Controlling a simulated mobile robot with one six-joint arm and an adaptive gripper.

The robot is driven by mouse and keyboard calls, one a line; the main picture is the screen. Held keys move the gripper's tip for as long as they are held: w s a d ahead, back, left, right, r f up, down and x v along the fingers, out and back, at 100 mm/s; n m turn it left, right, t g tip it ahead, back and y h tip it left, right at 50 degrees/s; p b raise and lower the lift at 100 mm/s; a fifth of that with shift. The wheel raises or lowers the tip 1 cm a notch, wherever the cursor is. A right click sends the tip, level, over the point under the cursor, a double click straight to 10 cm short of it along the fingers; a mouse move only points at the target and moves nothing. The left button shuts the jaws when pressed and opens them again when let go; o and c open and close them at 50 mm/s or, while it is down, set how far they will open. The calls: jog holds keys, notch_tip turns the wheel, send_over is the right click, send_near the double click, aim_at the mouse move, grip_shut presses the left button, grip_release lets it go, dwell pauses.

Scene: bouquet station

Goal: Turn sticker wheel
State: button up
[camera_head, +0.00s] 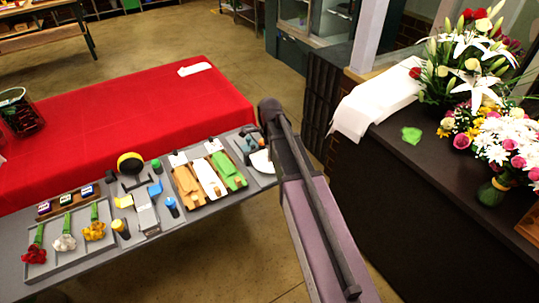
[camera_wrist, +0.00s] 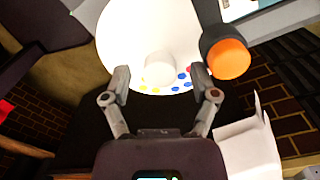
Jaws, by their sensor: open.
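The sticker wheel is a white disc (camera_wrist: 128,45) with a raised white hub (camera_wrist: 160,68) and red, blue and yellow dots near its lower edge in the wrist view. In the head view a white disc (camera_head: 263,162), probably this wheel, shows partly behind my arm at the right end of the grey table. My gripper (camera_wrist: 160,76) is open, with one finger on each side of the hub in the wrist view. No contact with the hub is visible. In the head view my arm hides much of this spot, and I cannot make out the fingers clearly.
A dark cylinder with an orange end (camera_wrist: 229,59) is close to the right finger. The grey table (camera_head: 110,258) holds paper rolls, tools and a flower tray. A dark counter (camera_head: 395,150) with bouquets stands at right. A red-covered table (camera_head: 130,100) lies behind.

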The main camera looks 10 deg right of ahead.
jog(key=shift+c, duration=0.2)
grip_shut()
jog(key=shift+n, duration=0.4)
jog(key=n, duration=0.6)
jog(key=shift+s, duration=0.1)
jog(key=n, duration=1.3)
jog(key=shift+n, duration=0.3)
jog(key=n, duration=0.6)
jog(key=shift+n, duration=0.3)
